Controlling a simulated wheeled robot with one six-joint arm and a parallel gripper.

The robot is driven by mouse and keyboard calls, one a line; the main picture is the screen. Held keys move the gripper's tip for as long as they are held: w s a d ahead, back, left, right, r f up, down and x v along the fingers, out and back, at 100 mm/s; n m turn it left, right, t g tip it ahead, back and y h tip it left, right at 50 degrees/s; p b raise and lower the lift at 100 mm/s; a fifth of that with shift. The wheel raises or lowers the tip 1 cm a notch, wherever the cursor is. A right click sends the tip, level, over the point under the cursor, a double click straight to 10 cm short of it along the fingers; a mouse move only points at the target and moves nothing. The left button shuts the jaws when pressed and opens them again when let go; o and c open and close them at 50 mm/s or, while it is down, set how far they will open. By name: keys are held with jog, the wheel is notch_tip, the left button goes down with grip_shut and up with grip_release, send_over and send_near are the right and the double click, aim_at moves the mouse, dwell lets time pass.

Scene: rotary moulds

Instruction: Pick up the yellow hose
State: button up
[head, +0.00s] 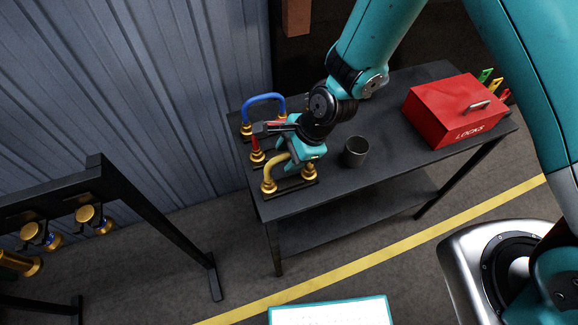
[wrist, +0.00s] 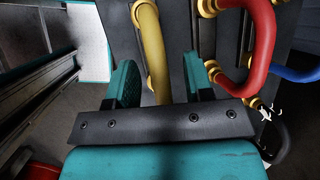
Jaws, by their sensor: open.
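The yellow hose (head: 271,167) is a short arched tube with brass end fittings. It stands on a small base at the front left corner of the dark table (head: 389,189). My gripper (head: 293,160) is right by it, partly covering its right side in the head view. In the wrist view the yellow hose (wrist: 152,45) runs between the two teal fingers of my gripper (wrist: 163,80). The fingers are apart, and a gap shows on each side of the hose. The lower part of the hose is hidden behind my gripper.
A red hose (wrist: 264,45) and a blue hose (head: 264,98) stand behind the yellow one, close to my gripper. A dark cup (head: 355,152) stands to the right. A red lock box (head: 447,112) is farther right. A black rack (head: 150,205) stands left.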

jog(key=shift+a+f, duration=0.1)
jog(key=shift+f, duration=0.15)
grip_shut()
jog(key=shift+r, duration=0.15)
notch_tip(320, 180, up, 20)
jog(key=b, duration=0.3)
dwell(0.5)
